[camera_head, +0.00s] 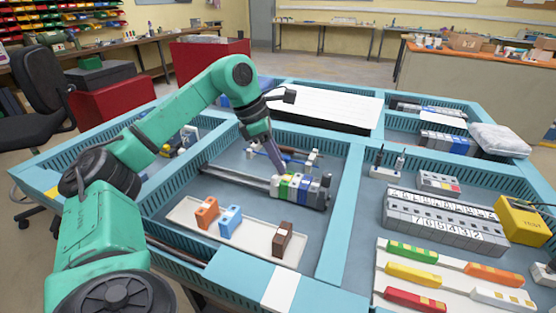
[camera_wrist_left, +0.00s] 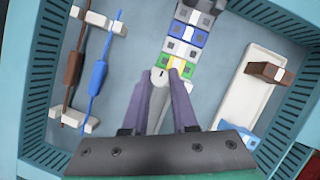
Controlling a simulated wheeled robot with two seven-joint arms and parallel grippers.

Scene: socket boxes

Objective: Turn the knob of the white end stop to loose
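The white end stop (camera_wrist_left: 160,77) is at the near end of the row of terminal blocks in the left wrist view, with a small dark mark on it. In the head view it stands at the left end of the row (camera_head: 274,186), partly behind my gripper. My left gripper (camera_wrist_left: 163,76) points down at it, its two purple fingertips apart, one on each side of the white piece. It also shows in the head view (camera_head: 281,170). I cannot tell whether the fingertips touch the knob. My right gripper is not in view.
Green, blue and white blocks (camera_head: 302,188) continue the row on a grey rail (camera_head: 235,177). A white tray (camera_head: 254,241) with orange, blue and brown blocks lies in front. Brown and blue parts on white holders (camera_wrist_left: 93,20) lie beside the rail. Blue slotted walls (camera_head: 346,214) enclose the compartment.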

